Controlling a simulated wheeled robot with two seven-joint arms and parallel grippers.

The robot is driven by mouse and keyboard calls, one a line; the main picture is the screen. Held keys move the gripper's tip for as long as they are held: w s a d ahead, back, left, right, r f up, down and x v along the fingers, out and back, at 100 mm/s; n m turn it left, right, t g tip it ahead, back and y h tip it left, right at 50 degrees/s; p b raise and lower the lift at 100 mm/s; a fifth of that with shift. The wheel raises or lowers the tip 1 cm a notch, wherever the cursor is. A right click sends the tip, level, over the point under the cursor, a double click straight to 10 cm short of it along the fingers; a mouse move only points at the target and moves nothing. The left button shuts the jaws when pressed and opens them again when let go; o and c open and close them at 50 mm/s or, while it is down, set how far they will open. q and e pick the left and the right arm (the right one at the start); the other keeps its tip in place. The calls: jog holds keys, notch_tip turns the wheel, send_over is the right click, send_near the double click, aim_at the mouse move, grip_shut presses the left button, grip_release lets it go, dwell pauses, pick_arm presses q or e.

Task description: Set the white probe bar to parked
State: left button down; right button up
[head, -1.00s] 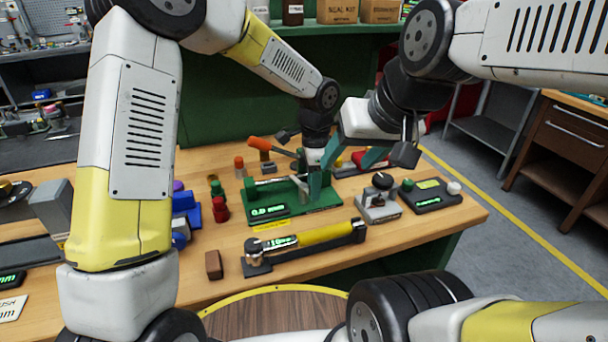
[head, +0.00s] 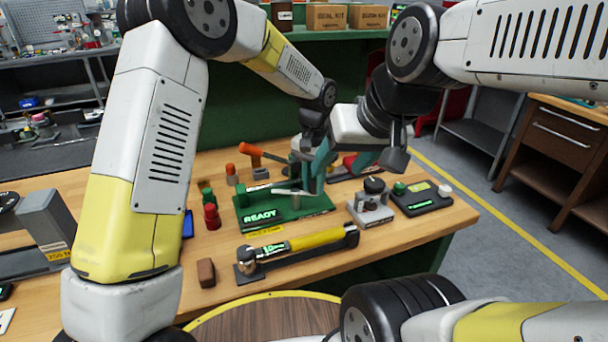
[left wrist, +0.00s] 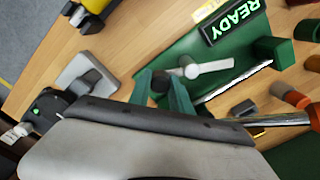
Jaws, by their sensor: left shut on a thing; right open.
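The white probe bar (head: 289,191) lies across a green fixture (head: 258,226) whose display (head: 260,216) reads READY. In the left wrist view the bar (left wrist: 208,68) runs from a round hub towards the right, and a dark knob (left wrist: 159,83) is at its other end. My left gripper (head: 309,180) is low over the right part of the fixture. In the left wrist view its teal fingers (left wrist: 161,90) are closed around the dark knob.
A yellow-handled tool (head: 315,240) lies in front of the fixture. A grey block with a black knob (head: 370,208) and a dark box with buttons (head: 422,199) stand to the right. A red knobbed piece (head: 211,217) and a brown block (head: 206,273) are to the left.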

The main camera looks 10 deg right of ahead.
pick_arm(q)
jog(key=shift+w+d+n, duration=0.1)
jog(key=shift+w+n, duration=0.15)
jog(key=shift+n, duration=0.25)
jog(key=shift+w, duration=0.1)
jog(key=c, duration=1.2)
grip_release()
notch_tip(320, 180, up, 8)
jog(key=shift+f, duration=0.2)
jog(key=shift+r, duration=0.15)
